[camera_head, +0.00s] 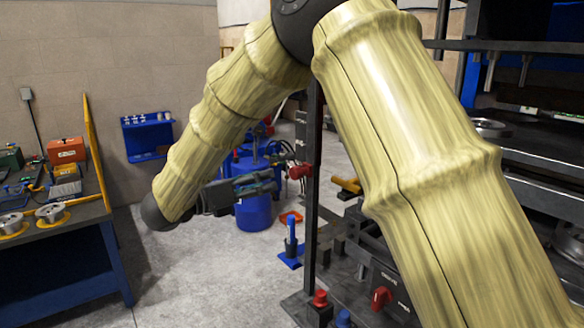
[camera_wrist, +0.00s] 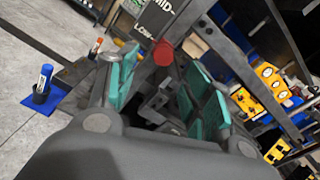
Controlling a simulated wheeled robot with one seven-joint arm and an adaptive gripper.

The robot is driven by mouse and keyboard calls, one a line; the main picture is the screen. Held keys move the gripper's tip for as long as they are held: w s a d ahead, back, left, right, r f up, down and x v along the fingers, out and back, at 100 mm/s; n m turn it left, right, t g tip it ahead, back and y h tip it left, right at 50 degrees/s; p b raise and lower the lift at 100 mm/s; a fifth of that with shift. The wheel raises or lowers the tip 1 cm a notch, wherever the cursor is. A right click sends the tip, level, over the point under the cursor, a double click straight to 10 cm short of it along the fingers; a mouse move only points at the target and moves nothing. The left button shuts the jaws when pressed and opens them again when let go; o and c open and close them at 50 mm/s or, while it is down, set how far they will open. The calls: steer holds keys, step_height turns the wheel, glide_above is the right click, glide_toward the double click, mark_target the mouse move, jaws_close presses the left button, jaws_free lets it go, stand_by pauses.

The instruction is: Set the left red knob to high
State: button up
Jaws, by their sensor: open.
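A red knob (camera_head: 300,171) sits on a dark upright post in the head view. My gripper (camera_head: 277,168) is just left of it with its fingers pointing toward it. In the wrist view the red knob (camera_wrist: 163,52) shows between the tips of my open, teal-padded fingers (camera_wrist: 160,66). I cannot tell whether either finger touches it. Another red knob (camera_head: 381,297) is on the lower machine panel.
My arm covers much of the head view. The press (camera_head: 545,165) stands at right. A red-topped button (camera_head: 320,298) is low in front. A blue barrel (camera_head: 253,208) stands behind my gripper. A workbench (camera_head: 65,250) is at left, with open floor between.

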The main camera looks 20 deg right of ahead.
mark_target(292, 172)
steer(key=p+x, duration=0.1)
steer(key=x, duration=0.2)
steer(key=p+x, duration=0.2)
steer(key=x, duration=0.1)
steer(key=p+x, duration=0.2)
steer(key=x, duration=0.2)
steer(key=shift+s+d+r, duration=0.2)
steer(key=shift+s, duration=0.1)
steer(key=shift+w+d+f, duration=0.15)
steer(key=shift+w+d, duration=0.05)
steer(key=shift+d, duration=0.1)
jaws_close()
steer(key=shift+a, duration=0.1)
